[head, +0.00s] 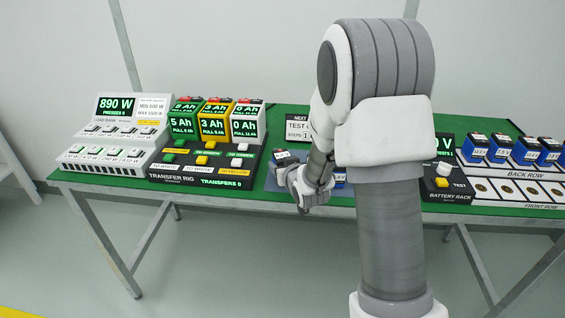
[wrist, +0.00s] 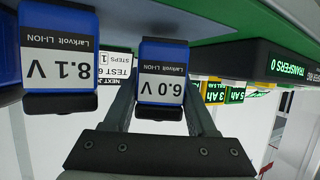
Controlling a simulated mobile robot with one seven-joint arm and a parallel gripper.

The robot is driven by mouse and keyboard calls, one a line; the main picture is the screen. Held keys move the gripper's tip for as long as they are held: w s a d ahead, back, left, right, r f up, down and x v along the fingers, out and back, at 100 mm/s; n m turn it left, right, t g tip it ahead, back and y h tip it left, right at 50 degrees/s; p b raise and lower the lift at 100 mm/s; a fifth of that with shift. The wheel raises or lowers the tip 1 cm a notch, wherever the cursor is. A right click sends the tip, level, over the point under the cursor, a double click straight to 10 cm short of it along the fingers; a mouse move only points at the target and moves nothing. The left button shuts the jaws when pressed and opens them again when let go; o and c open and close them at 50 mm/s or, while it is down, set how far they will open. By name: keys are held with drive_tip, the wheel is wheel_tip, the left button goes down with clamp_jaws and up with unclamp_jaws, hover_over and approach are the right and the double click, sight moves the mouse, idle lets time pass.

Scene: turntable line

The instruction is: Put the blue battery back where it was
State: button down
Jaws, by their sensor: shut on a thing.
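My gripper (wrist: 163,105) is shut on a blue battery labelled 6.0 V (wrist: 163,58), which sits between the two fingers in the wrist view. In the head view my gripper (head: 285,170) is over the middle of the green table, with the held battery's label (head: 283,156) showing at its tip. A second blue battery, labelled 8.1 V (wrist: 60,50), is beside it at the left of the wrist view. In the head view a blue battery (head: 340,176) shows partly behind my arm. I cannot tell whether the held battery touches the surface below.
The battery rack (head: 485,195) at right has several blue batteries (head: 500,147) in its back row and empty front-row places. Its left end is hidden by my arm. The transfer rig (head: 205,170) and load bank (head: 115,130) stand at left. A sign (head: 297,128) stands behind my gripper.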

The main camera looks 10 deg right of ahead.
drive_tip(key=shift+f+b, duration=0.55)
drive_tip(key=shift+b, duration=0.15)
drive_tip(key=shift+c, duration=0.6)
unclamp_jaws()
drive_tip(key=shift+f, duration=0.1)
drive_tip(key=shift+s, duration=0.15)
